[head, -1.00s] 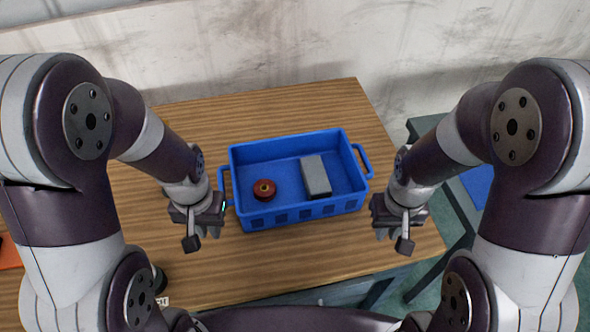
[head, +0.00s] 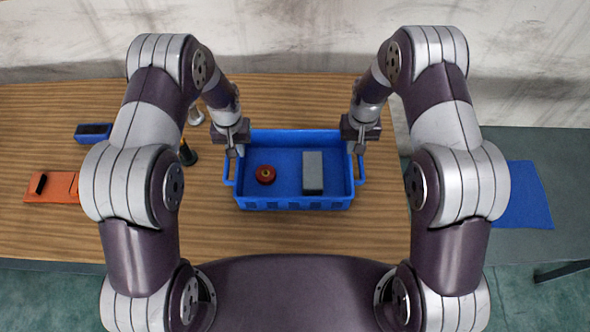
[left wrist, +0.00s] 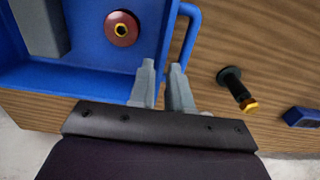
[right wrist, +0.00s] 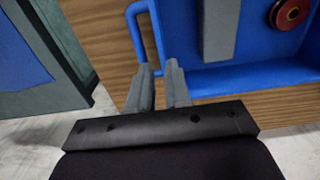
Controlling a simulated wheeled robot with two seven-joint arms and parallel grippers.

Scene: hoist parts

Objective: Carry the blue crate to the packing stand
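The blue crate (head: 295,203) sits on the wooden table, with a loop handle at its left and right ends. It holds a red round part (head: 265,174) and a grey block (head: 312,172). My left gripper (head: 236,147) is at the crate's far left corner, just beyond the left handle (left wrist: 190,30). Its fingers are a little apart, with no clear grip on the handle. My right gripper (head: 358,145) is at the far right corner by the right handle (right wrist: 146,35), fingers also apart. A dark grey-green stand (head: 572,170) with a blue mat (head: 522,195) stands at the right.
On the table's left lie an orange piece (head: 55,188) and a blue box (head: 93,132). A dark upright part (head: 187,154) stands left of the crate, partly behind my left arm. A stained wall (head: 290,40) rises behind. The table in front of the crate is clear.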

